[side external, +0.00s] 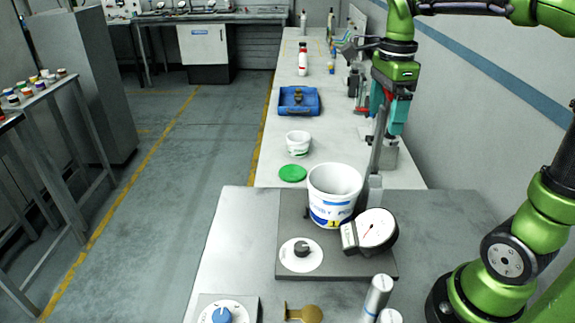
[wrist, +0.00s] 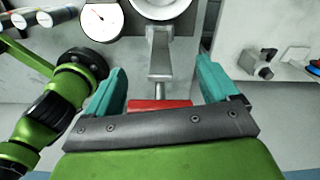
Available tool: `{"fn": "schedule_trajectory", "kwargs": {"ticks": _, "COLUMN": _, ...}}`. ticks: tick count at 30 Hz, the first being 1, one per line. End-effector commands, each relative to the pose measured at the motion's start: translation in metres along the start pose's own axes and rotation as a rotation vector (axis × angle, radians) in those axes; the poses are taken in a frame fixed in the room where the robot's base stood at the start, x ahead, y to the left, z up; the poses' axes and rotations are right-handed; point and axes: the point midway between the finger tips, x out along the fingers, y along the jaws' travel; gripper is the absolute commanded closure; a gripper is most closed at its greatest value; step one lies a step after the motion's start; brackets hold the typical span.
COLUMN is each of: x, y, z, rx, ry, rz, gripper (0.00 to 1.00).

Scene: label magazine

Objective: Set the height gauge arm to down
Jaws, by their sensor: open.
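The height gauge stands on a dark grey base plate (side external: 330,262) with a round white dial (side external: 376,228) and a black knob on a white disc (side external: 302,249). Its grey arm (side external: 376,150) points upward, close to upright, behind and right of the white tub. In the wrist view the arm (wrist: 160,62) runs toward me and ends in a red grip (wrist: 160,104). My gripper (wrist: 160,72) is open, with one teal finger on each side of the arm and gaps between. In the side view my gripper (side external: 388,128) is at the arm's top; the red grip is hidden there.
A white tub (side external: 334,193) stands on the plate beside the arm. A green lid (side external: 292,173), a small white tub (side external: 298,143) and a blue tray (side external: 299,101) lie farther back. A blue knob (side external: 221,315) and grey cylinders (side external: 378,292) are at the front. The wall is at right.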

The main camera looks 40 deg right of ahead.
Motion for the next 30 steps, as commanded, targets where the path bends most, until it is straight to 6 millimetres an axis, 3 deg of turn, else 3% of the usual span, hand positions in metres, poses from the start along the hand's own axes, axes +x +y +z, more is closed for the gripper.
{"fn": "schedule_trajectory", "kwargs": {"ticks": 5, "x": 0.000, "y": 0.000, "z": 0.000, "rx": 0.000, "ry": 0.000, "rz": 0.000, "gripper": 0.16}}
{"fn": "schedule_trajectory", "kwargs": {"ticks": 19, "x": 0.000, "y": 0.000, "z": 0.000, "rx": 0.001, "ry": 0.001, "rz": 0.001, "gripper": 0.86}}
{"fn": "schedule_trajectory", "kwargs": {"ticks": 30, "x": 0.001, "y": -0.003, "z": 0.013, "rx": -0.004, "ry": 0.074, "rz": 0.016, "gripper": 0.86}}
